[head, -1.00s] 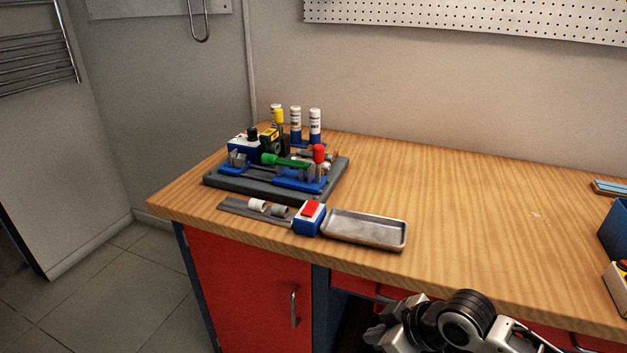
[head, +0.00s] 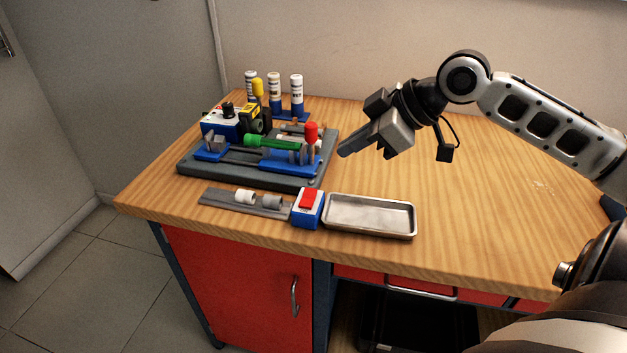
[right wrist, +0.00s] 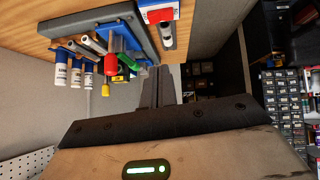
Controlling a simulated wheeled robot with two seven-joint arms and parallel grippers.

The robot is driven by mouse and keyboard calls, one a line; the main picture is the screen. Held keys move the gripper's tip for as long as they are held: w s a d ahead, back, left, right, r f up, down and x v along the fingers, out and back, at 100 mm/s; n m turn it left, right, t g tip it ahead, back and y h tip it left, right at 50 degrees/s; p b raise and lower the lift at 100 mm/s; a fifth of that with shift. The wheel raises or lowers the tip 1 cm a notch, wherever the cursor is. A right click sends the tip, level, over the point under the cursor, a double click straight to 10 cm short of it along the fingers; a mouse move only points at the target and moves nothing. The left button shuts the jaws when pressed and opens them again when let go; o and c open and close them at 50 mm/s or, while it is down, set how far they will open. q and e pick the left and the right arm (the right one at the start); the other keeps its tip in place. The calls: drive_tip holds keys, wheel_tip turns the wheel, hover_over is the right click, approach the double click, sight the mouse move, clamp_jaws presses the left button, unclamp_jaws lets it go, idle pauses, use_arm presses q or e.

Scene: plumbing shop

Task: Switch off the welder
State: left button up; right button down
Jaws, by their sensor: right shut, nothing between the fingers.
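A small blue and white box with a red rocker switch (head: 309,200) on top sits near the bench's front edge. It also shows at the top of the right wrist view (right wrist: 160,14). Behind it, a grey base plate (head: 190,170) carries the welding rig: a blue and white unit (head: 222,123), a green handle (head: 270,142), a red knob (head: 311,132) and a yellow knob (head: 258,88). I cannot tell which way the switch is set. My right gripper (head: 343,151) is shut and empty, above the bench, right of the rig and touching nothing. My left gripper is out of view.
A shallow metal tray (head: 371,228) stands right beside the switch box. A grey strip with two pipe pieces (head: 245,197) lies to its left. Several white and blue cylinders (head: 296,90) stand behind the rig. The wooden bench (head: 480,220) is clear right of the tray.

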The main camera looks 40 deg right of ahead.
drive_tip(key=w+f, duration=0.1)
drive_tip(key=f, duration=0.1)
hover_over(314, 196)
drive_tip(key=f, duration=0.2)
drive_tip(key=f+p, duration=0.1)
drive_tip(key=f, duration=0.1)
drive_tip(key=shift+s+a+f, duration=0.1)
drive_tip(key=shift+a+f, duration=0.1)
wheel_tip(314, 196, down, 3)
drive_tip(key=shift+d+r, duration=0.1)
drive_tip(key=shift+d, duration=0.05)
drive_tip(key=shift+d+f, duration=0.1)
drive_tip(key=shift+f, duration=0.7)
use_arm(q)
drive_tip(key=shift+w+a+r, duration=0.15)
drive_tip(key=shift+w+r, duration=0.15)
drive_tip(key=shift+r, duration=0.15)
